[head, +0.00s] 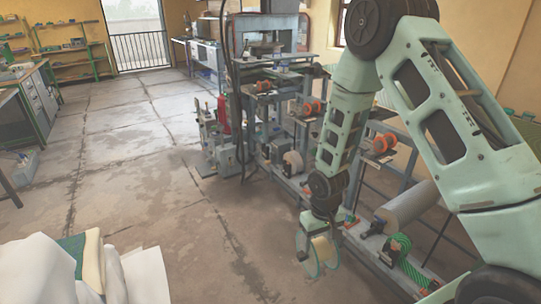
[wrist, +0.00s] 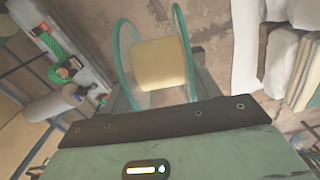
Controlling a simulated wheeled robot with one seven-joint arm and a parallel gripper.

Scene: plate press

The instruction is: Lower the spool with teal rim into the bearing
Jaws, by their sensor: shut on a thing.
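The spool with teal rim (head: 302,245) hangs from my gripper (head: 324,226) in the head view, above the floor at the front-left side of the rack. It has two thin teal rings and a cream core (head: 321,249). In the wrist view, the cream core (wrist: 162,64) sits between the teal rings (wrist: 124,60). My gripper is shut on the spool; its fingertips are mostly hidden. The spool is apart from the rack. I cannot tell which bearing on the rack is meant.
A long grey metal rack (head: 350,238) carries a grey roll (head: 408,205), a green spool (head: 396,247) and several orange spools (head: 384,143). White sacks (head: 35,272) lie at the lower left. The concrete floor (head: 150,190) between is open. A green-framed bench stands far left.

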